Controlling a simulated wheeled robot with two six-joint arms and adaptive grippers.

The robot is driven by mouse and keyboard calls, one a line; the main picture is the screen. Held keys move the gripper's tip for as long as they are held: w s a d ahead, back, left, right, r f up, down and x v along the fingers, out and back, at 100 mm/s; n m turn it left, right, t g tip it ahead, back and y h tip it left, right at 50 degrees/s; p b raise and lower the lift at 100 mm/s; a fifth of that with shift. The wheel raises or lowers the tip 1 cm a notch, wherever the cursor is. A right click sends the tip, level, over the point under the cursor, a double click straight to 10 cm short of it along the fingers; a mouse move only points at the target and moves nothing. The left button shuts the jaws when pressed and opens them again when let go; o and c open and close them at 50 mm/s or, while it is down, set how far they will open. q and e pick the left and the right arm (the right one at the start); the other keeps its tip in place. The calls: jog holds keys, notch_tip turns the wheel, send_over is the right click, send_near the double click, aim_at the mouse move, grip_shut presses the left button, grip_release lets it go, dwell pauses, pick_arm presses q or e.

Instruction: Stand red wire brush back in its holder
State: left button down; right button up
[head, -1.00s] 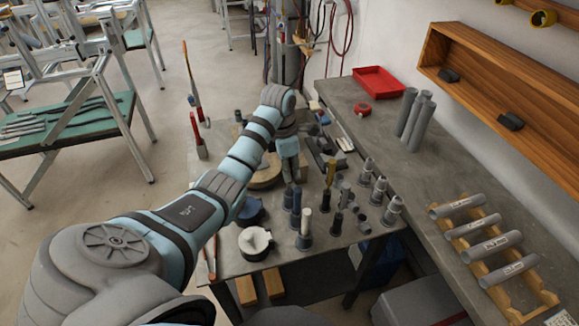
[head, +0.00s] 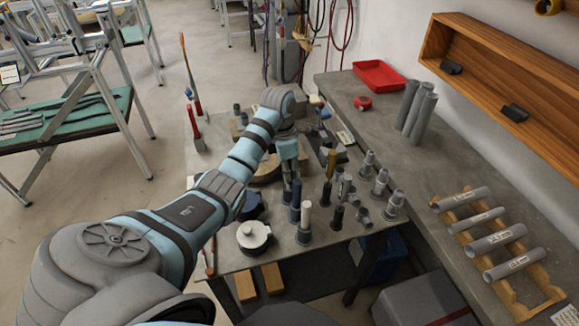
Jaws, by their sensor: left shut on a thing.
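My left gripper (head: 290,172) reaches over the middle of the small metal table, pointing down among the upright tools. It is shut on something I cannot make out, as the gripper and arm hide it. Several grey holders stand near it. One carries a dark blue handle (head: 296,196), one a white handle (head: 306,212) and one a yellow handle (head: 328,170). No red wire brush can be picked out for certain. A red upright thing (head: 196,132) stands at the table's far left corner. My right gripper is not in view.
A pale lidded pot (head: 253,236) stands at the table's front left. A grey bench (head: 400,165) on the right holds a red tray (head: 379,74), upright grey pipes (head: 418,112) and a wooden rack (head: 540,278) of pipes. Floor on the left is partly clear.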

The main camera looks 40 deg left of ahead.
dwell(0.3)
pick_arm(q)
jog(key=shift+f+b, duration=0.4)
jog(key=shift+f, duration=0.3)
jog(key=c, duration=1.4)
grip_release()
